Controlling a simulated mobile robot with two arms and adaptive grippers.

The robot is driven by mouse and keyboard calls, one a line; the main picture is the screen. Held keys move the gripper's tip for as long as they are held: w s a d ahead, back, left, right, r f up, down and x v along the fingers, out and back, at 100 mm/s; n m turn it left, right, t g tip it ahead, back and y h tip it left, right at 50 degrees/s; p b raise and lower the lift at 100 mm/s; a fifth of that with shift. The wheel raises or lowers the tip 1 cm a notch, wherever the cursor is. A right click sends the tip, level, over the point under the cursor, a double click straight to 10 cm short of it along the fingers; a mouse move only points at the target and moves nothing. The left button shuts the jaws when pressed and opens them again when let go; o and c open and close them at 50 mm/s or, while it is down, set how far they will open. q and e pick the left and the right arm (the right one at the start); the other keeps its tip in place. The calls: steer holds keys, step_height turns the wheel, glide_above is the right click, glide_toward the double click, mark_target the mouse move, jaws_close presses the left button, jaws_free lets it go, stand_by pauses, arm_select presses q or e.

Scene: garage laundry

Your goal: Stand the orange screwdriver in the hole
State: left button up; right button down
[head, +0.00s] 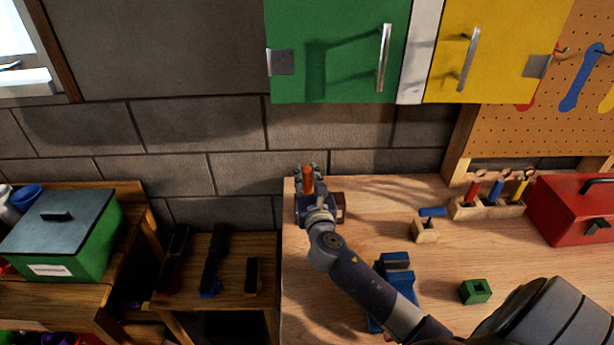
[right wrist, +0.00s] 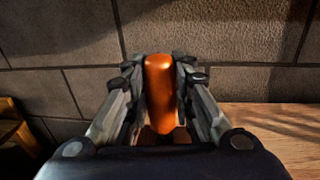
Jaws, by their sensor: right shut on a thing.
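The orange screwdriver (head: 308,181) is upright between the fingers of my right gripper (head: 311,178), at the back left corner of the workbench. In the right wrist view its orange handle (right wrist: 160,85) stands between the two fingers of the gripper (right wrist: 160,78), which are shut on it. The shaft and tip are hidden. A brown wooden block (head: 341,207) shows partly behind the gripper, and brown wood (right wrist: 163,136) shows low behind the handle in the wrist view. I cannot see a hole or tell whether the tip is in one. My left gripper is not in view.
A brick wall (head: 240,140) is close behind the gripper.

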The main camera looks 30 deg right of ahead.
steer(key=shift+f+b, duration=0.45)
steer(key=shift+f, duration=0.35)
steer(key=c, duration=1.3)
jaws_free()
steer(key=v, duration=1.2)
